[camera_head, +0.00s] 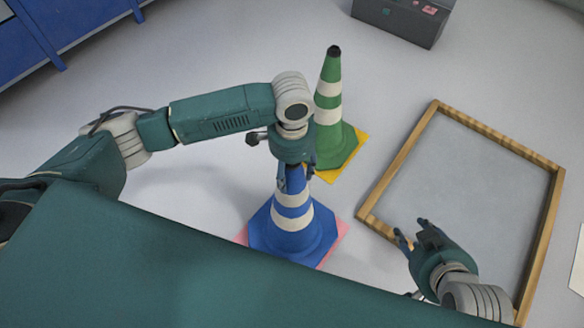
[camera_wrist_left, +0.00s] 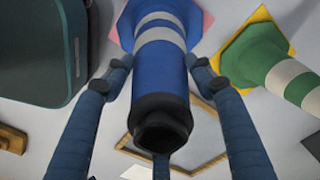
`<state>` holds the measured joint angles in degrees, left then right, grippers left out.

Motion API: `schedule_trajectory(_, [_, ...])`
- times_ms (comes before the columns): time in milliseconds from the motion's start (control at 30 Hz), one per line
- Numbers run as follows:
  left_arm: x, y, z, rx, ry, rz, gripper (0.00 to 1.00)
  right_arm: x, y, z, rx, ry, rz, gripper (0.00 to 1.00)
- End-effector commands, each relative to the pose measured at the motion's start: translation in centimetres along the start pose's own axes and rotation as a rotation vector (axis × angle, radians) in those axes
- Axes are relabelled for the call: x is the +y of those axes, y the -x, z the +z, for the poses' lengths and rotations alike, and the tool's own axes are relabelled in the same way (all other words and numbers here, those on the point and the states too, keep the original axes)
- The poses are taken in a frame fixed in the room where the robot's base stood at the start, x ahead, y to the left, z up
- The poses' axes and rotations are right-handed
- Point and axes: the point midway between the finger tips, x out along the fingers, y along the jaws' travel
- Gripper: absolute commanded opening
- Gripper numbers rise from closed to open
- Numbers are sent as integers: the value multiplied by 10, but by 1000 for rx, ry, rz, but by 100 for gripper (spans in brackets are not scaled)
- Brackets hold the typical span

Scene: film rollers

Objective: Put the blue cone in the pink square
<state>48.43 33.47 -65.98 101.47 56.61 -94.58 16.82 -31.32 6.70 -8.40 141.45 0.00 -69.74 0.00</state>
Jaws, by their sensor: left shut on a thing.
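The blue cone (camera_head: 292,227) with white bands stands upright over the pink square (camera_head: 341,232), whose corners show on both sides of its base. Whether the base touches the square I cannot tell. My left gripper (camera_head: 294,172) is shut on the cone's upper part from above. In the left wrist view the fingers (camera_wrist_left: 158,80) flank the blue cone (camera_wrist_left: 158,65), and pink (camera_wrist_left: 115,22) shows beside its base. My right gripper (camera_head: 418,232) is apart from the cone, near the wooden frame, with its fingers seeming spread and nothing between them.
A green cone (camera_head: 330,120) stands on a yellow square (camera_head: 353,150) just behind the blue cone. A wooden frame (camera_head: 400,155) lies on the floor at the right. A grey box (camera_head: 400,24) is at the back and a blue cabinet (camera_head: 75,30) at the far left. Floor left of the cones is clear.

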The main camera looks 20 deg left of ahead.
Motion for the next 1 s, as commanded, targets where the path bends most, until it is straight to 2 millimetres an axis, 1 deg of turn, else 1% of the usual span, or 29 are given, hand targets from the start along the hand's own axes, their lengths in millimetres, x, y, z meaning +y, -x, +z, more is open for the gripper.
schedule_trajectory(167, [0,-2,-2,5,-1,-1,0,-1,-1,-10,37,1,-2,40])
schedule_trajectory(267, [0,-7,-1,4,-1,-1,0,-2,-3,-19,75,1,-4,40])
schedule_trajectory(500, [0,-27,-1,4,-1,-1,0,-7,-4,-62,246,4,-13,40])
schedule_trajectory(633, [0,-34,-2,4,-1,-1,0,-9,-1,-79,314,5,-18,40])
schedule_trajectory(767, [0,-36,-2,6,-2,-1,0,-10,1,-86,343,5,-19,40])
schedule_trajectory(967, [0,-36,-2,6,-2,-1,0,-10,1,-87,345,5,-20,40])
schedule_trajectory(1000, [0,-39,0,1,-1,0,58,-10,1,-86,344,5,-19,40])
